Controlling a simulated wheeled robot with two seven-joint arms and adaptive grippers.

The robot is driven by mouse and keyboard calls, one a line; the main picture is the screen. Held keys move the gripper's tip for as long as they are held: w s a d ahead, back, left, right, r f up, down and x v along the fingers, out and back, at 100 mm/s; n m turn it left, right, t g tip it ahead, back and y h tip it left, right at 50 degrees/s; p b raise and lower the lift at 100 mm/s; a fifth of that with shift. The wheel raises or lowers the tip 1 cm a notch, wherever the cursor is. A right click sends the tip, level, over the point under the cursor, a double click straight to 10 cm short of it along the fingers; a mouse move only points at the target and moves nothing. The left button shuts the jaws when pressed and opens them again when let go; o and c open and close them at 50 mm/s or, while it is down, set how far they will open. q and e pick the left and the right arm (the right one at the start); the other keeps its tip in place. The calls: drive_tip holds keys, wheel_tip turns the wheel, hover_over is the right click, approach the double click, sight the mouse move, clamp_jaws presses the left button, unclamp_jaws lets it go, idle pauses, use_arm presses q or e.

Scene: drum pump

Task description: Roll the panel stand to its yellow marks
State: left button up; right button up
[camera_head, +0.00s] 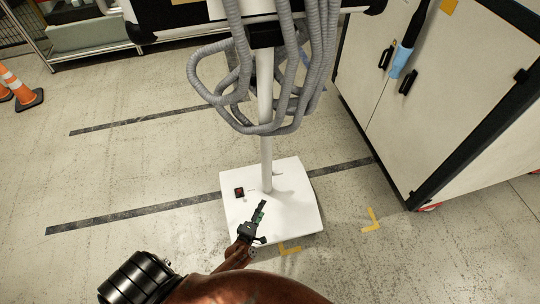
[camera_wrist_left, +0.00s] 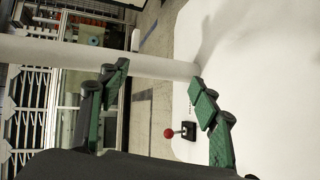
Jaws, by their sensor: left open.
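The panel stand has a white pole (camera_head: 265,120) on a flat white base (camera_head: 285,205), with grey ribbed hoses hanging at its top. Two yellow corner marks show on the floor: one (camera_head: 290,250) at the base's near edge, one (camera_head: 371,220) to its right, clear of the base. My left gripper (camera_head: 260,212) is over the base, near the pole's foot. In the left wrist view its green-padded fingers (camera_wrist_left: 160,82) are apart, with the pole (camera_wrist_left: 100,55) passing beyond their tips; I see no grip. A red-knobbed lever (camera_wrist_left: 182,132) stands on the base. My right gripper is out of view.
A white cabinet (camera_head: 440,90) with black handles stands at the right. Dark tape lines (camera_head: 130,212) cross the floor. An orange cone (camera_head: 18,88) and a low rack (camera_head: 90,40) are at the far left. The floor left of the base is clear.

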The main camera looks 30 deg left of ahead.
use_arm(q)
drive_tip(key=w+a+r+n+t+y+b, duration=0.25)
drive_tip(key=w+r+n+y, duration=0.25)
drive_tip(key=w+r+n, duration=0.5)
drive_tip(key=n+g+y+b, duration=0.3)
drive_tip(key=n+b, duration=0.1)
drive_tip(key=n, duration=0.9)
approach(267, 158)
drive_tip(key=shift+t, duration=0.25)
drive_tip(key=x, duration=0.5)
drive_tip(key=shift+a+f, duration=0.25)
drive_tip(key=shift+f, duration=0.15)
drive_tip(key=shift+w+a+r, duration=0.1)
drive_tip(key=shift+w+r, duration=0.1)
drive_tip(key=shift+w, duration=0.05)
drive_tip(key=b+x, duration=0.1)
drive_tip(key=x, duration=0.5)
drive_tip(key=shift+f, duration=0.1)
drive_tip(key=shift+w+a+b, duration=0.35)
drive_tip(key=shift+w, duration=0.1)
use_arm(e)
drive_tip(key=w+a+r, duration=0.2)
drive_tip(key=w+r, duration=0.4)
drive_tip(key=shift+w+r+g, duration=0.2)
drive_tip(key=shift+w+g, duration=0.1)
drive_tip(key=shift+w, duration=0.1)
use_arm(q)
drive_tip(key=shift+c, duration=0.4)
clamp_jaws()
